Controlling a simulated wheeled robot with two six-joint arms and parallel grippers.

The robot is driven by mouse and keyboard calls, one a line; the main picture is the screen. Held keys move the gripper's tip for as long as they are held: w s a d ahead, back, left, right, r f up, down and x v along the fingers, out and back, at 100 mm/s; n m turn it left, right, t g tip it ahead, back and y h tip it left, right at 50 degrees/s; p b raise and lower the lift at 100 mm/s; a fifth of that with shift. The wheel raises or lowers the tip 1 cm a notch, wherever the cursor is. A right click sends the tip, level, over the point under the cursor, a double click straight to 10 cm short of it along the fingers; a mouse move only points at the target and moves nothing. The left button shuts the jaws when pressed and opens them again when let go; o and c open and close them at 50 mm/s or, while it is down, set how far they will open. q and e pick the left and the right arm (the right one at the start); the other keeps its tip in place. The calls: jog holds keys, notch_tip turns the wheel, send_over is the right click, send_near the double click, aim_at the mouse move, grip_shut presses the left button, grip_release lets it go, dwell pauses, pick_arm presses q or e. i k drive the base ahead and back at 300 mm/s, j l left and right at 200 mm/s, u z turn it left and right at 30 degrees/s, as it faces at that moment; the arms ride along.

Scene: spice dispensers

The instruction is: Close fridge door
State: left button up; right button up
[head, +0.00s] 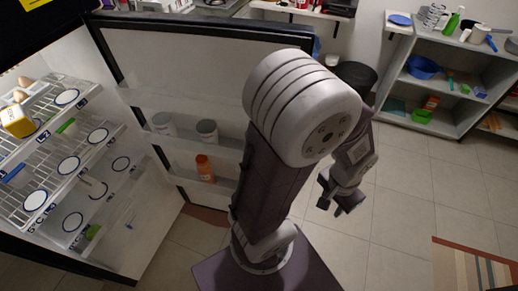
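The fridge door (200,52) stands wide open in the head view, its white inner side with shelves facing me and its dark edge around it. The fridge body with its wire shelves (52,150) is at the left, its inside exposed. Cans (207,131) and an orange bottle (205,168) stand on the door shelves. My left arm rises in front of the door's right part and hides some of it. My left gripper (334,204) hangs to the right of the door, apart from it, with its fingers spread and empty. My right gripper does not show.
Several round white dishes (68,97) and a yellow item (16,120) sit on the fridge shelves. A dark bin (357,77) stands behind my arm. A shelf unit (437,82) is at the back right. A striped rug (474,268) lies at lower right; the tiled floor between is clear.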

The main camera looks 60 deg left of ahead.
aim_at(193, 69)
jog(key=i+l, duration=0.15)
jog(key=i, duration=0.25)
jog(key=i+l+u, duration=0.1)
jog(key=i, duration=0.3)
jog(key=i+l, duration=0.25)
jog(key=i, duration=0.15)
jog(key=i+j+u, duration=0.15)
jog(key=u, duration=0.3)
jog(key=i+u, duration=0.3)
jog(key=u, duration=0.15)
jog(key=i+u, duration=0.55)
jog(key=u, duration=0.3)
jog(key=i+l+u, duration=0.2)
jog(key=u, duration=0.25)
jog(key=i+l+u, duration=0.2)
jog(key=u, duration=0.25)
jog(key=i+l+u, duration=0.1)
jog(key=l+u, duration=0.3)
jog(key=i+u, duration=0.15)
jog(key=u, duration=0.3)
jog(key=i+l+u, duration=0.15)
jog(key=u, duration=0.25)
jog(key=i+l+u, duration=0.1)
jog(key=u, duration=0.35)
jog(key=l+u, duration=0.4)
jog(key=i+l+u, duration=0.15)
jog(key=u, duration=0.3)
